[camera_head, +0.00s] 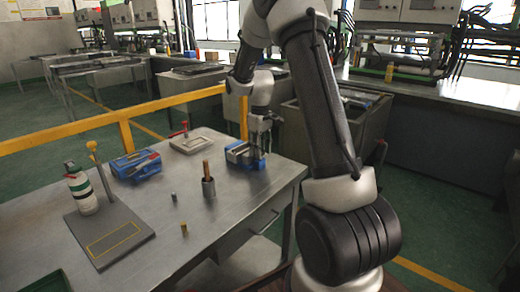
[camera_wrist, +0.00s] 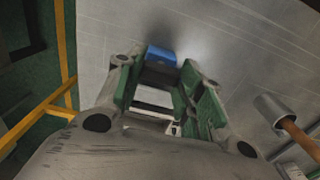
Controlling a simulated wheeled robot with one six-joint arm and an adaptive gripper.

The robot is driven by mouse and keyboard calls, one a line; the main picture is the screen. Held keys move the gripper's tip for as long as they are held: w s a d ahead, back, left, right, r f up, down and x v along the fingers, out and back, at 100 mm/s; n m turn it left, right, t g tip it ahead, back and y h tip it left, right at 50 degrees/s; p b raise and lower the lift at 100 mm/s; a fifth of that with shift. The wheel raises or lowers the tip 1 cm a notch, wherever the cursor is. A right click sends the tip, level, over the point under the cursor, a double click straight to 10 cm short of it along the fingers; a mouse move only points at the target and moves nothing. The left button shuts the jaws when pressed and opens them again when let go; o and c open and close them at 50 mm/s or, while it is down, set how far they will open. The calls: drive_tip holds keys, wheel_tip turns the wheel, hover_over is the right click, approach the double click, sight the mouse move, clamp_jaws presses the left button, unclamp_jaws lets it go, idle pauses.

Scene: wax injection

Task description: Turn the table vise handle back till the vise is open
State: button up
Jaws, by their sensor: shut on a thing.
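The blue table vise (camera_head: 238,151) stands at the back right part of the metal workbench. My gripper (camera_head: 261,143) is right at its right end, pointing down, and hides part of it. In the wrist view the green-lined fingers of my gripper (camera_wrist: 163,85) reach down over the vise, whose blue body (camera_wrist: 161,54) shows beyond the fingertips. The gripper is shut on the vise handle, which is mostly hidden between the fingers. I cannot tell the handle's angle or how wide the vise jaws stand.
The workbench (camera_head: 150,215) also holds a grey cup with a brown handle (camera_head: 208,183), a blue box-like object (camera_head: 135,164), a pale tray (camera_head: 190,143), a bottle (camera_head: 81,190) and a grey stand (camera_head: 110,238). A yellow rail (camera_head: 175,100) runs behind the bench.

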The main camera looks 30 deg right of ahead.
drive_tip(key=o, duration=1)
wheel_tip(320, 180, up, 12)
idle(0.3)
